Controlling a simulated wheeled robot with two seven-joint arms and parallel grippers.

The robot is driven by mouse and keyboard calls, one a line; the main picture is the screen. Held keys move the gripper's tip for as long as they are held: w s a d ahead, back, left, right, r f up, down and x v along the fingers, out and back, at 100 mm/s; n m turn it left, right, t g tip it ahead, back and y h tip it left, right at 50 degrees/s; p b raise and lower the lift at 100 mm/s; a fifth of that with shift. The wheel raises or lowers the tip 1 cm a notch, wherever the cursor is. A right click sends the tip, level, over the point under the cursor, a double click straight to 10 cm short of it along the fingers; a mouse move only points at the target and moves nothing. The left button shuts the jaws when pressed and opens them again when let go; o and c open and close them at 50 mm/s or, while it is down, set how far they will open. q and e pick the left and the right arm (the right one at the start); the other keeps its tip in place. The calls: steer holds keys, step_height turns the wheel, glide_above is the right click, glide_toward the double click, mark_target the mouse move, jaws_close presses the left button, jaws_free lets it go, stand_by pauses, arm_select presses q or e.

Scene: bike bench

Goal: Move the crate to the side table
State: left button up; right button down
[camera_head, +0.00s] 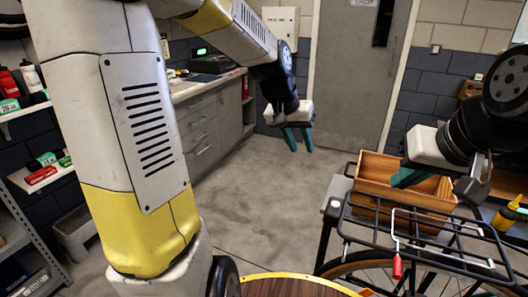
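The crate (372,186) is an open, orange-brown wooden box right of centre. It stands at the far side of a black wire bike rack (345,222), whose bars cross its lower front. I cannot tell what it rests on. My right gripper (412,178) is at the crate's right part, with a teal finger over its opening. The other finger is not clear, and I cannot tell if it touches. My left gripper (298,138) hangs empty, left of the crate and apart from it, its two teal fingers spread. No surface is clearly the side table.
A bicycle wheel (375,262) and a red-handled tool (397,266) are below the rack. A dark wood top with a yellow rim (300,277) is at the bottom. A drawer counter (205,130) and shelves (25,110) line the left. The middle floor is clear up to the door (350,80).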

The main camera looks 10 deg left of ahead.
arm_select(q)
steer(key=s+a+r+t, duration=0.1)
steer(key=s+a, duration=0.3)
steer(key=s, duration=0.5)
steer(key=s+a+r+n+t+y, duration=0.1)
steer(key=s+a+r, duration=0.3)
steer(key=s, duration=0.5)
steer(key=shift+s+r, duration=0.3)
steer(key=shift+s, duration=0.05)
